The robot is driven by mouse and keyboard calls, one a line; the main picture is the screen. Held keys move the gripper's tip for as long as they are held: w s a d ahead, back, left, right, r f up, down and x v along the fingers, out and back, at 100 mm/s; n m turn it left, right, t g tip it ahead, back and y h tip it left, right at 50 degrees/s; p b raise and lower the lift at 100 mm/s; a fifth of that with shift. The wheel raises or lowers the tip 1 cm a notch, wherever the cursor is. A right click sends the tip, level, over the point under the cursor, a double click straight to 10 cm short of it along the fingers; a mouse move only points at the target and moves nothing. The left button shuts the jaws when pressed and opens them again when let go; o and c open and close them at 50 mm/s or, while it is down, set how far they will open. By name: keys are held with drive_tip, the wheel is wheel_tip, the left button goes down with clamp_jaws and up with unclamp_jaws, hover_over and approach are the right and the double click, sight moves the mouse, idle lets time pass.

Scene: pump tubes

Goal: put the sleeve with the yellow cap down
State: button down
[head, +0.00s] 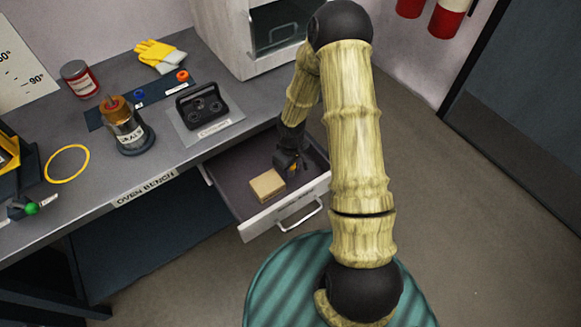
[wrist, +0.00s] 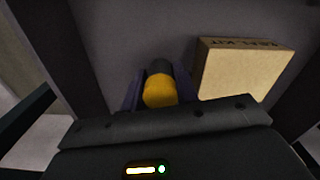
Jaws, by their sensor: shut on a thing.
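The sleeve with the yellow cap (wrist: 160,91) is between my gripper's fingers (wrist: 150,92) in the wrist view, its yellow end facing the camera. In the head view my gripper (head: 289,165) is down inside the open drawer (head: 235,185), near its back right part. A small yellow-orange bit of the cap (head: 293,167) shows there. My gripper is shut on the sleeve. The sleeve's far end is mostly hidden, and I cannot tell whether it touches the drawer floor.
A tan box (head: 267,186) lies in the drawer just left of my gripper; it also shows in the wrist view (wrist: 240,70). The drawer's front panel (head: 285,210) and side walls stand close by. A black holder (head: 202,106) stands on the bench above.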

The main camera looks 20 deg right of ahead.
drive_tip(key=shift+f, duration=0.2)
drive_tip(key=c, duration=1.1)
unclamp_jaws()
drive_tip(key=shift+r, duration=0.1)
wheel_tip(320, 180, up, 12)
drive_tip(key=p, duration=0.3)
drive_tip(key=shift+r, duration=0.15)
drive_tip(key=s+r+m+t, duration=0.1)
drive_tip(key=s+r+m, duration=0.1)
drive_tip(key=s+r, duration=0.2)
drive_tip(key=s+r+m, duration=0.2)
drive_tip(key=s+r, duration=0.2)
drive_tip(key=r, duration=0.2)
drive_tip(key=s+a+r+m+t, duration=0.1)
drive_tip(key=s+r+m, duration=0.1)
drive_tip(key=s+r, duration=0.3)
drive_tip(key=shift+t, duration=0.3)
